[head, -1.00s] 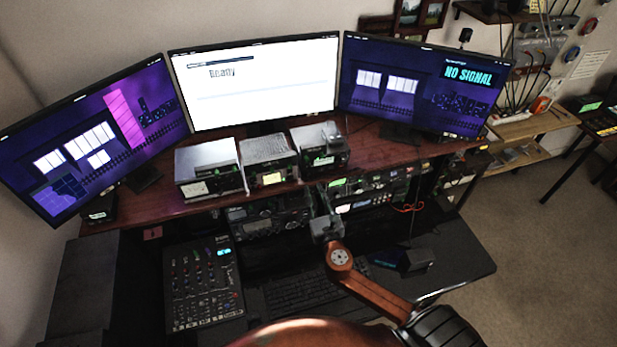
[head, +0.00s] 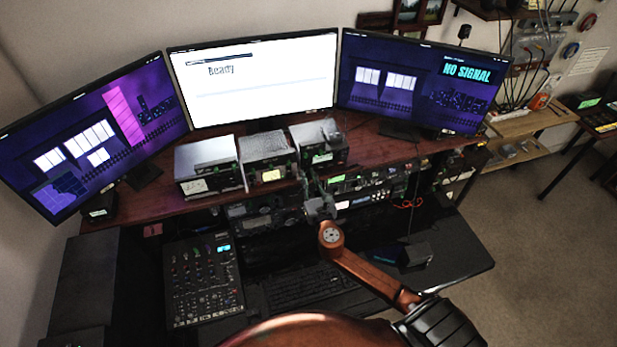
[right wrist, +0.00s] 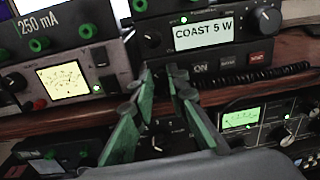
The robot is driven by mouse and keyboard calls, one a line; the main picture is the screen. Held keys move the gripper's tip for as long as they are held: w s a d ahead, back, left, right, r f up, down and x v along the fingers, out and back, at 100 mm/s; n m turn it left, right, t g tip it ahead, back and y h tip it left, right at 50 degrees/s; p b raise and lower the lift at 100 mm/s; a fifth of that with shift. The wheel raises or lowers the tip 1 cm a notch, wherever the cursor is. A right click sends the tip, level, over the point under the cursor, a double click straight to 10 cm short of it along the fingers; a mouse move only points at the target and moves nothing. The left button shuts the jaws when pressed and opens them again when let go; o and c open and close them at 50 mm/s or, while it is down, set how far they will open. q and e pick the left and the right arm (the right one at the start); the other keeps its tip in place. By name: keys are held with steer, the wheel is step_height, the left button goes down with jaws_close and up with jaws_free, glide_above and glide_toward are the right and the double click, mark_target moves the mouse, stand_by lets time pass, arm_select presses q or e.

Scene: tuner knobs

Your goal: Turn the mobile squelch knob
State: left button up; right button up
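A black radio (right wrist: 225,55) with a screen reading "COAST 5 W" has a large knob (right wrist: 267,18) right of the screen and a smaller knob (right wrist: 152,39) at left. In the head view this radio (head: 322,157) is the right one of three boxes on the desk shelf. I cannot read which knob is the mobile squelch. My right gripper (right wrist: 161,76) has green-padded fingers a small gap apart, with nothing seen between the tips, below the radio's left part. In the head view the right gripper (head: 319,207) is before the shelf edge. My left gripper is out of view.
A meter unit (right wrist: 68,82) stands left of the fingers, and a unit with a green meter (right wrist: 241,117) is lower right. A coiled cord (right wrist: 265,76) runs along the shelf. A mixer (head: 203,280) and keyboard (head: 305,287) lie on the lower desk.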

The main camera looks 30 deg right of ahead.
jaws_close()
steer(key=m, duration=0.4)
steer(key=shift+m, duration=0.4)
steer(key=o, duration=0.5)
jaws_free()
steer(key=shift+r, duration=0.1)
steer(key=shift+s, duration=0.15)
